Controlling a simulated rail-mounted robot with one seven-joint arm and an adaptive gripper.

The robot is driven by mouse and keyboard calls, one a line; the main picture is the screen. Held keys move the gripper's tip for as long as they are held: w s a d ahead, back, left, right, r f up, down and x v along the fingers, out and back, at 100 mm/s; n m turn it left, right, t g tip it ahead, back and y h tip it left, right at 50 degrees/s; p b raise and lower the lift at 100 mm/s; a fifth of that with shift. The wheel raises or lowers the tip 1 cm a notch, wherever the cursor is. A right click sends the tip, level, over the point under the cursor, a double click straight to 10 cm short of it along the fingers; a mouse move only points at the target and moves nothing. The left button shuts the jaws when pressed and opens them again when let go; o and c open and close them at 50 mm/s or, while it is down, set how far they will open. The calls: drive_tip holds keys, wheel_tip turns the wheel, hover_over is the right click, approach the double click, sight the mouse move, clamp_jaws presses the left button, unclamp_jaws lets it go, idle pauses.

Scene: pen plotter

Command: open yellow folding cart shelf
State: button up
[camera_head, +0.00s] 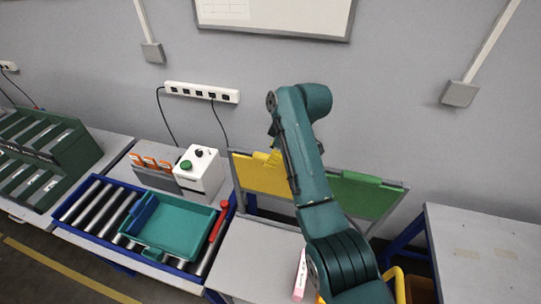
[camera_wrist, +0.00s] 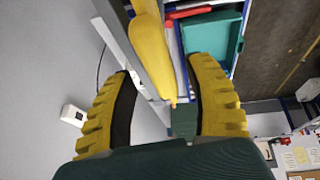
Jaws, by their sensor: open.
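The yellow folding shelf (camera_head: 258,178) stands folded up, near upright, at the left of a grey frame behind my arm. In the wrist view it shows edge-on as a yellow strip (camera_wrist: 150,50) beside a grey frame bar. My gripper (camera_wrist: 162,72) is open, with its two yellow, black-padded fingers apart. The shelf's edge lies between the fingers in that view; no contact shows, and I cannot tell the depth. In the head view my arm covers part of the frame, and the gripper is hard to separate from the yellow shelf.
A green panel (camera_head: 362,197) stands at the right of the same frame. To the left are a teal tray (camera_head: 172,226) on a roller conveyor (camera_head: 92,212) and a white box with a green button (camera_head: 200,176). A grey table (camera_head: 490,255) stands at right.

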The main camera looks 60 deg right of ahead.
drive_tip(key=shift+x, duration=1.15)
clamp_jaws()
